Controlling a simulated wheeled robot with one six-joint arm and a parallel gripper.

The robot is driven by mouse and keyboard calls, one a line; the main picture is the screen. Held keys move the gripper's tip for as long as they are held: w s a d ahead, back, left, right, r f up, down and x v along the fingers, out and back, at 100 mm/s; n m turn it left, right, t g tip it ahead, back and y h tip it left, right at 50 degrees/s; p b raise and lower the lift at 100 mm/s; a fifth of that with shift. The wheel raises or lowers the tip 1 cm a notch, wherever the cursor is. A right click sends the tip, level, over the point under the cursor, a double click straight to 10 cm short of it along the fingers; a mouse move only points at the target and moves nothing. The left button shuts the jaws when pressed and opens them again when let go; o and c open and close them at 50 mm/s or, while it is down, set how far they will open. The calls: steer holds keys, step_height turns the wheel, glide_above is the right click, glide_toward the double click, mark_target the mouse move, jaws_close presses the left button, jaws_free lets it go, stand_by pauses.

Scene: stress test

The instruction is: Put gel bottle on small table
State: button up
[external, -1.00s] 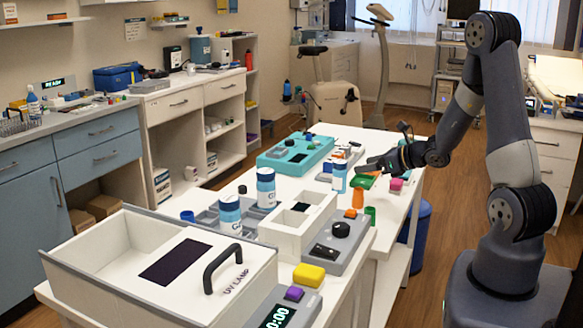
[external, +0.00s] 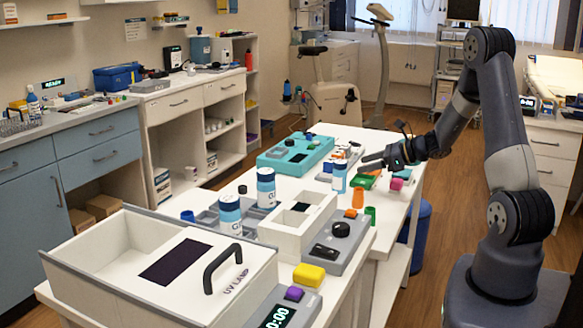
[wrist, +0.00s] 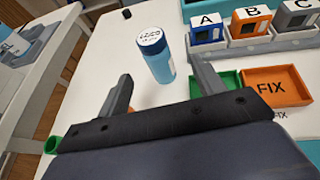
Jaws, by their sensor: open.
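A bottle with a blue cap and pale blue body (wrist: 156,54) stands upright on the white table in the wrist view. It also shows in the external view (external: 339,180), just left of and below my gripper (external: 374,160). Two larger blue-capped, labelled bottles (external: 266,188) (external: 229,215) stand nearer the camera. The labels are too small to tell which is the gel bottle. My gripper (wrist: 160,70) is open and empty; the bottle appears ahead, between its fingers, with no contact visible. A white work table (external: 345,138) lies beneath; I cannot tell which surface is the small table.
A green tray (wrist: 226,82) and an orange tray marked FIX (wrist: 275,88) lie right of the bottle, with boxes A (wrist: 206,29), B and C behind. Orange (external: 358,200) and green cups stand near the gripper. A white UV lamp box (external: 165,275) fills the front.

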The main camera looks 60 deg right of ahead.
mark_target(335, 173)
steer(key=x, duration=0.5)
steer(key=p+x, duration=0.1)
steer(key=x, duration=0.4)
steer(key=shift+w+a+f, duration=0.1)
steer(key=shift+w+a, duration=0.2)
steer(key=shift+w, duration=0.05)
steer(key=shift+c, duration=0.5)
steer(key=c, duration=1.1)
step_height(335, 173, up, 10)
steer(key=shift+r+p, duration=0.1)
steer(key=shift+p, duration=0.2)
steer(key=shift+d+r, duration=0.1)
steer(key=shift+r, duration=0.05)
steer(key=s+d+r+m+g+h, duration=0.1)
steer(key=s+d+r+m+h, duration=0.1)
steer(key=s, duration=0.3)
steer(key=s+d+r+m+g+h+p, duration=0.1)
steer(key=s+d+r+m+h, duration=0.1)
steer(key=s+r+m+h, duration=0.2)
steer(key=s+d+r+m+g+h, duration=0.1)
steer(key=s+d+r+m+h, duration=0.2)
steer(key=s, duration=0.4)
steer(key=shift+r+m+h+p, duration=0.3)
steer(key=shift+r+m+h, duration=0.1)
steer(key=shift+r+h, duration=0.55)
